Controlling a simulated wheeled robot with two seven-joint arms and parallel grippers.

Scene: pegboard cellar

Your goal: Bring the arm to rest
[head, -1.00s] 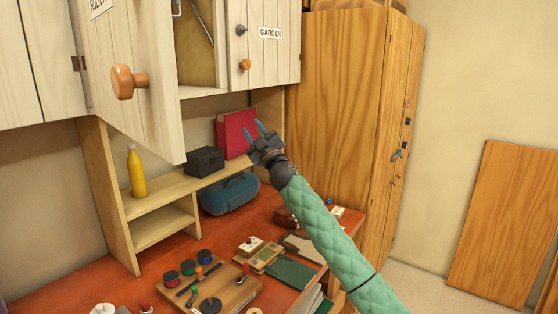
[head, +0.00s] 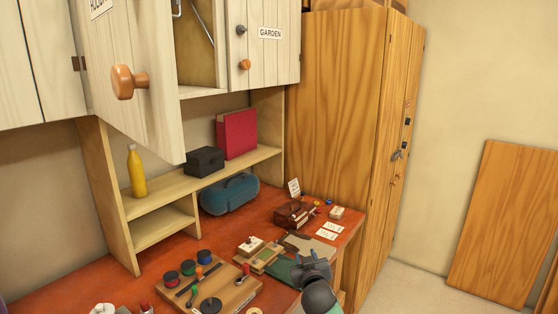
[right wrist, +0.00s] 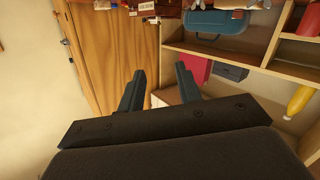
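My right gripper (head: 311,264) is low in the head view, in front of the bench's right part, with the end of my arm below it. In the right wrist view its two fingers (right wrist: 160,86) stand apart with nothing between them, so it is open and empty. My left gripper is in neither view.
The red bench (head: 78,286) holds a wooden board with coloured knobs (head: 217,290), a blue case (head: 229,194) and small boxes. A shelf (head: 168,192) carries a yellow bottle (head: 136,172), a black box (head: 204,161) and a red book (head: 237,133). A cabinet door (head: 125,80) hangs open above.

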